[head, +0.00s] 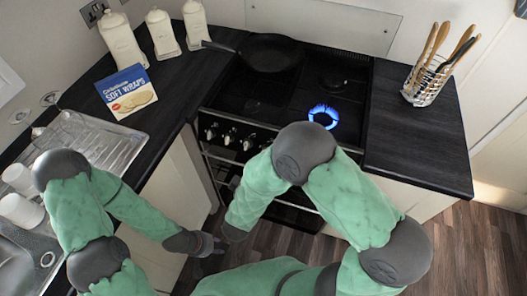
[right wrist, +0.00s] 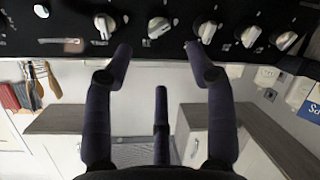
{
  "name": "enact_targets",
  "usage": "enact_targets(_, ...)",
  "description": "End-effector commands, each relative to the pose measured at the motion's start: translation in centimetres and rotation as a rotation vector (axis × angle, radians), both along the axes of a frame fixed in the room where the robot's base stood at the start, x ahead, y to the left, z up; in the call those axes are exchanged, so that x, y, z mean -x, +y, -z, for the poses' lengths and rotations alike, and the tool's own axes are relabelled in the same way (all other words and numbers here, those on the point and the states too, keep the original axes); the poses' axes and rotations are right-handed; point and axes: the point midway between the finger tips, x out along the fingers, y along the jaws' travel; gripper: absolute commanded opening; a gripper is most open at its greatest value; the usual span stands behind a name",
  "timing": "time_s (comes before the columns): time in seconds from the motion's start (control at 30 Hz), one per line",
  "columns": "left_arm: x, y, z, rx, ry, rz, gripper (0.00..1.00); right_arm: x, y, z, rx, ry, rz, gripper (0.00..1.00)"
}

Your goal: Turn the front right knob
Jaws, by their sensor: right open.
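The stove (head: 290,85) has a row of silver knobs along its front edge. Several knobs show in the right wrist view, including one at the left (right wrist: 104,26), a middle one (right wrist: 158,27) and one right of it (right wrist: 207,31). My right gripper (right wrist: 157,50) is open and empty in that view. The middle knob lies beyond the gap between its fingertips, with no clear contact. In the head view my right arm hides this gripper and the right part of the knob row. My left gripper (head: 208,244) hangs low in front of the left counter; its jaws are unclear.
A blue flame (head: 323,116) burns on the front right burner. A black pan (head: 270,53) sits at the back left. A utensil holder (head: 425,84) stands on the right counter. A soft wraps box (head: 127,92) and white canisters (head: 122,40) stand at the left.

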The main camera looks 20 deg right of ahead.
Motion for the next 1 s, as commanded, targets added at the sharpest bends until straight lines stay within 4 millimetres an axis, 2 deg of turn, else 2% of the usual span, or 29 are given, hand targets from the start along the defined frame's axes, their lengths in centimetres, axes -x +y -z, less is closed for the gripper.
enact_targets(0.3,0.0,0.0,2.2,0.000,0.000,0.000,0.40,-4.6,-2.6,2.1,-0.004,0.000,0.005,0.56)
enact_targets(0.5,0.0,0.0,3.0,0.000,0.000,0.000,0.40,-6.7,-3.8,2.8,-0.003,0.000,0.002,0.56)
enact_targets(0.7,0.0,0.0,3.2,0.000,0.000,0.000,0.40,-7.6,-4.2,3.0,-0.002,-0.001,0.000,0.56)
enact_targets(0.97,0.0,0.0,3.2,0.000,0.000,0.000,0.40,-7.7,-4.2,3.0,-0.002,0.000,-0.001,0.56)
enact_targets(1.0,0.0,0.0,3.2,0.000,0.000,0.000,0.40,-7.7,-4.2,3.0,-0.002,0.000,-0.001,0.48)
